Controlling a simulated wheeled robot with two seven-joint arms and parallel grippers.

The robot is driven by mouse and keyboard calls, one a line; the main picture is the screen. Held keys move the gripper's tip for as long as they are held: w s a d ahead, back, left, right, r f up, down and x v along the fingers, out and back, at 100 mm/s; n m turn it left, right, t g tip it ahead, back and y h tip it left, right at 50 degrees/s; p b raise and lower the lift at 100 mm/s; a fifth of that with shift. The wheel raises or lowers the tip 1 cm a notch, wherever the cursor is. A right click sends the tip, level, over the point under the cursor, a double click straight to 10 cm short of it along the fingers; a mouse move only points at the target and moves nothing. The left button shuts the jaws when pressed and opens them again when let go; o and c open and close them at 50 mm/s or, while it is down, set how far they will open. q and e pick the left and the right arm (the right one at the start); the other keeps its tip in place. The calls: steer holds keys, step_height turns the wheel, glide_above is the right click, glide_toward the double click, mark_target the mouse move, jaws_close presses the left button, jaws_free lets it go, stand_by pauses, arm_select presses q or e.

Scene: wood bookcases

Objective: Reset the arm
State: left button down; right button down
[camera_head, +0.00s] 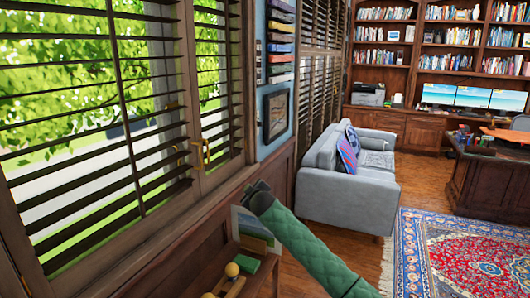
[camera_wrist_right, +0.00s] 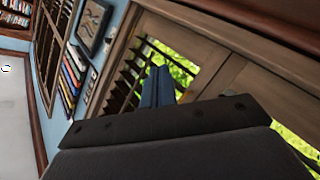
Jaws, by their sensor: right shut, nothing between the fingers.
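My right arm reaches up from the bottom of the head view in a green quilted sleeve. Its dark end, with my right gripper (camera_head: 259,190), is in front of the wood panelling below the window. In the right wrist view the two blue-grey fingers of my right gripper (camera_wrist_right: 157,86) lie side by side, shut with nothing between them, against the shuttered window. My left gripper is in neither view.
A low wooden shelf (camera_head: 259,278) with a picture, green blocks and yellow balls stands below the shuttered window (camera_head: 100,130), close to my right arm. A grey sofa (camera_head: 343,198), a patterned rug (camera_head: 425,262) and a desk (camera_head: 490,185) lie beyond. Bookcases (camera_head: 430,65) line the back wall.

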steer(key=s+d+f+m+g+h, duration=0.1)
steer(key=s+d+f+m+g, duration=0.15)
steer(key=s+d+f, duration=0.9)
steer(key=s+d+f+m+g+h, duration=0.1)
steer(key=s+f+m+g, duration=0.35)
steer(key=f, duration=1.45)
steer(key=s+d+f+m+h, duration=0.1)
steer(key=s+d+f, duration=0.5)
steer(key=s+f, duration=0.65)
steer(key=s+d+f+m+g, duration=0.1)
steer(key=s+d+f+g, duration=0.15)
steer(key=s+f, duration=0.75)
steer(key=s+d+f+m+g, duration=0.1)
steer(key=s+d+f, duration=0.2)
steer(key=s+f, duration=0.75)
steer(key=s+f+g, duration=0.1)
steer(key=s+f, duration=0.3)
steer(key=s, duration=0.8)
steer(key=s+f+g, duration=0.1)
steer(key=s+f, duration=0.4)
steer(key=s, duration=0.8)
steer(key=shift+g+h, duration=0.3)
steer(key=shift+g, duration=0.05)
